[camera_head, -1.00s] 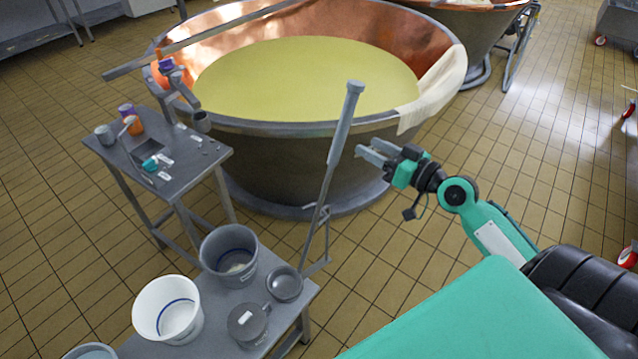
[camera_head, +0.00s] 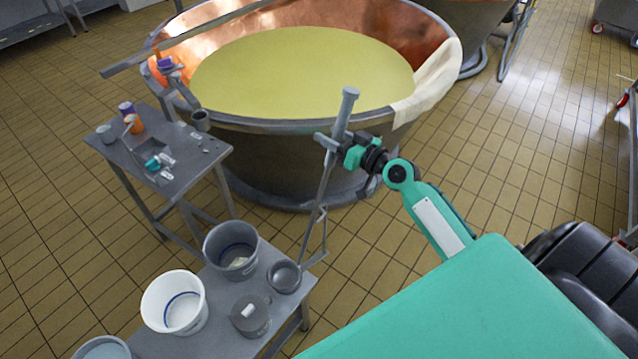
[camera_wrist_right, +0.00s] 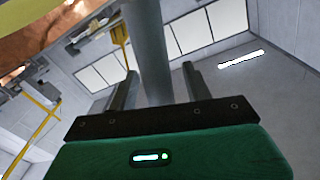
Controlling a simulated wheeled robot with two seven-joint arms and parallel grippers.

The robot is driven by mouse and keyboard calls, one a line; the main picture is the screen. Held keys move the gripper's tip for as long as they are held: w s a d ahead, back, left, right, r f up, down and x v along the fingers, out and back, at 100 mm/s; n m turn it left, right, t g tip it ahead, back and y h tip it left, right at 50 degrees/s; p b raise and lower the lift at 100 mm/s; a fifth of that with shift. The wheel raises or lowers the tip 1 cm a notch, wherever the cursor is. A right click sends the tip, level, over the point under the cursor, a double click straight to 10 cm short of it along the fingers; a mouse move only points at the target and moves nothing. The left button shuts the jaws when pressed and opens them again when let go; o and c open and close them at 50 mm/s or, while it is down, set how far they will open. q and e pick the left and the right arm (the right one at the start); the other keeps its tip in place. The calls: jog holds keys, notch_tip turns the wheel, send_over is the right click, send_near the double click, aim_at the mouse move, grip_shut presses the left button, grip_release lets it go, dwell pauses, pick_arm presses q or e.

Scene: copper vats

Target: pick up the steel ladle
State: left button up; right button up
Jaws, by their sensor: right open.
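The steel ladle stands tilted upright, its long grey handle (camera_head: 325,180) rising from its bowl (camera_head: 285,277), which rests on the low bench. A thicker grip with a knob forms the top of the handle. My right gripper (camera_head: 330,141) is open at this upper part of the handle. In the right wrist view, the handle (camera_wrist_right: 147,45) passes between the two spread fingers of the gripper (camera_wrist_right: 160,85), with a gap visible on each side. My left gripper is not in view.
The low bench (camera_head: 200,342) also bears a white bucket (camera_head: 160,312), a grey bucket (camera_head: 214,246) and a lidded grey pot (camera_head: 250,318). The copper vat (camera_head: 290,150) stands just behind the handle, a cloth (camera_head: 432,85) over its rim. A small table (camera_head: 205,165) stands left.

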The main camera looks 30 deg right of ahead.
jog(key=shift+w+a, duration=0.1)
jog(key=shift+w, duration=0.35)
grip_shut()
